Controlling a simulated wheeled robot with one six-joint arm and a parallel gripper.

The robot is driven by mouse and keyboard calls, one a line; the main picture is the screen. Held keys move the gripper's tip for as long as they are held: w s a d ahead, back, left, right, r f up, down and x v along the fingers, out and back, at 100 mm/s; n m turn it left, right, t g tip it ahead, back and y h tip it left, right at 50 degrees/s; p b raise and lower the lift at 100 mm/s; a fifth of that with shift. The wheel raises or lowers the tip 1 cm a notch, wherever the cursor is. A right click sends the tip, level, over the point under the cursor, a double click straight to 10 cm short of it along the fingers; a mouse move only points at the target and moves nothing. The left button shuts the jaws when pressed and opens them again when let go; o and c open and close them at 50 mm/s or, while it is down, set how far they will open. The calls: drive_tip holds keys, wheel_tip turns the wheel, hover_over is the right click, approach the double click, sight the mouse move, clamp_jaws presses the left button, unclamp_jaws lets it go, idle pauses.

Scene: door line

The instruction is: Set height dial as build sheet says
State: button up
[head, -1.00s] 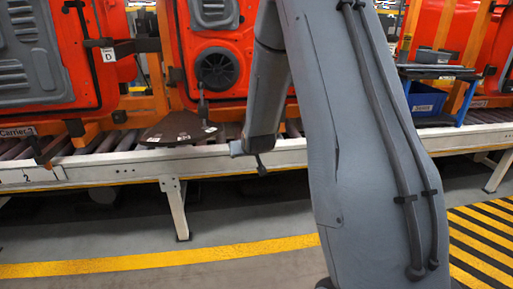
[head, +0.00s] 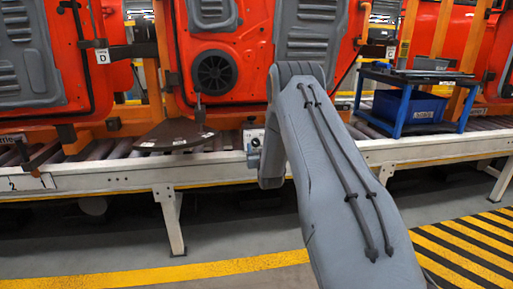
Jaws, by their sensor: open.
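A small pale panel with a dark round spot (head: 254,138) shows on the conveyor front, just left of my arm; it may be the height dial, but its setting is too small to read. My arm covers part of it. My forearm and wrist link hang in front of the conveyor, close to that panel in the picture. My gripper itself does not show; the arm hides it. I cannot pick out a build sheet with readable text. A white tag marked D (head: 102,56) hangs at the left carrier.
Orange doors (head: 250,60) with grey panels stand on a roller conveyor with a white rail (head: 110,180). A dark plate (head: 175,135) with an upright rod lies on the rollers. A blue cart (head: 400,118) with a blue bin (head: 425,108) stands at right. Floor in front is clear.

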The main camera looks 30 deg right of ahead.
sight(256, 142)
drive_tip(key=shift+x, duration=1.35)
drive_tip(key=c, duration=1)
drive_tip(key=shift+c, duration=0.2)
